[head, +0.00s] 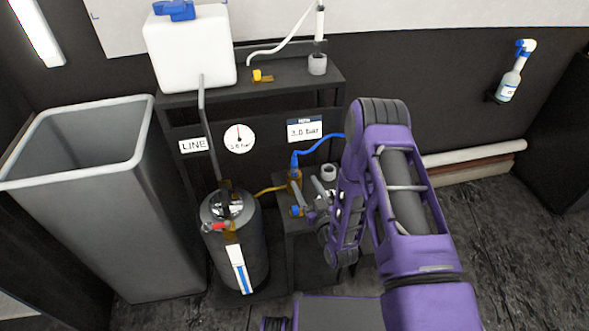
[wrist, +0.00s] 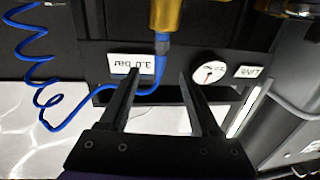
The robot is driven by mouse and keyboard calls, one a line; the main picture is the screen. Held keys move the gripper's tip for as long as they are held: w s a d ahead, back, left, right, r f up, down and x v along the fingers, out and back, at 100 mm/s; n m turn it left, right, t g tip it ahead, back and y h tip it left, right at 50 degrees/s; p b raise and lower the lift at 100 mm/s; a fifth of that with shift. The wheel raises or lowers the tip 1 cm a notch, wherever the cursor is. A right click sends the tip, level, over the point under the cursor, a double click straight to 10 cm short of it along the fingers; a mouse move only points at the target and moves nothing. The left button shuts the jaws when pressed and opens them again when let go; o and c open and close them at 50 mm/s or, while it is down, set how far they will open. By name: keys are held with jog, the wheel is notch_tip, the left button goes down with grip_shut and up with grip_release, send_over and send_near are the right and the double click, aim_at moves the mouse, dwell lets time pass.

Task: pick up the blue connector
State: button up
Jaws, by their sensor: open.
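The blue connector (head: 294,160) sits upright on top of a brass fitting (head: 294,177), with a blue hose (head: 322,142) leading off to the right. In the wrist view, which looks upside down, the connector (wrist: 162,44) shows below the brass fitting (wrist: 165,14), and the hose (wrist: 155,92) passes between the fingers in the picture. My gripper (head: 307,197) is open, in front of and slightly right of the fitting. Its fingertips (wrist: 159,74) stand apart with nothing gripped. I cannot tell how far they are from the connector.
A pressure display (head: 304,130) is behind the connector. The hose coils (wrist: 30,45) in the wrist view.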

aim_at(296, 166)
jog(key=x, duration=0.9)
jog(key=shift+w+a, duration=0.15)
jog(key=shift+w, duration=0.25)
jog(key=shift+r, duration=0.1)
grip_shut()
